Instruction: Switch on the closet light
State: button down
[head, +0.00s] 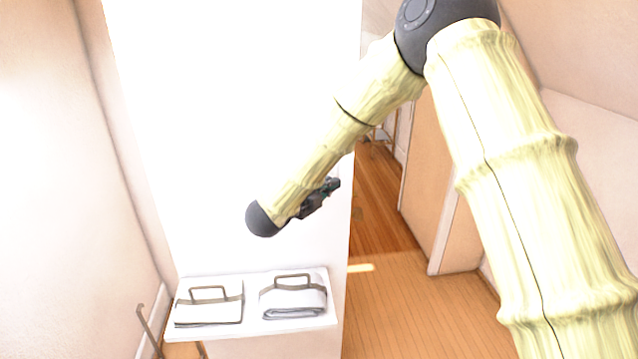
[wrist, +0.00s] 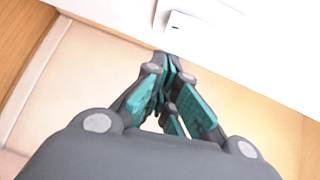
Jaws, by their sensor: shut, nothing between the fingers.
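A small white switch plate (wrist: 196,22) sits on the white wall at the top of the wrist view, with a small dark mark near its corner. My gripper (wrist: 168,60) is shut and empty, with its teal-padded fingers together just below the plate. I cannot tell whether the fingertips touch the plate or the wall. In the head view my gripper (head: 333,186) is at the right side of the bright white wall, partly behind my arm. The switch is not clear there. No closet lamp is clearly seen.
A white shelf (head: 250,325) below holds two folded, strapped bundles, one on the left (head: 209,302) and one on the right (head: 293,295). To the right of the white wall (head: 240,100), a passage with a wooden floor (head: 385,215) is open.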

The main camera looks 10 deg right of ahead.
jog(key=w+p, duration=0.1)
jog(key=w, duration=0.2)
jog(key=shift+f, duration=0.15)
jog(key=shift+w+f, duration=0.1)
jog(key=shift+f, duration=0.05)
dwell(0.3)
jog(key=s+a+f+b, duration=0.1)
jog(key=s+a+b, duration=0.6)
jog(key=s, duration=0.3)
jog(key=shift+a+f+b, duration=0.25)
jog(key=shift+a+b, duration=0.1)
jog(key=shift+b, duration=0.05)
jog(key=shift+m, duration=0.3)
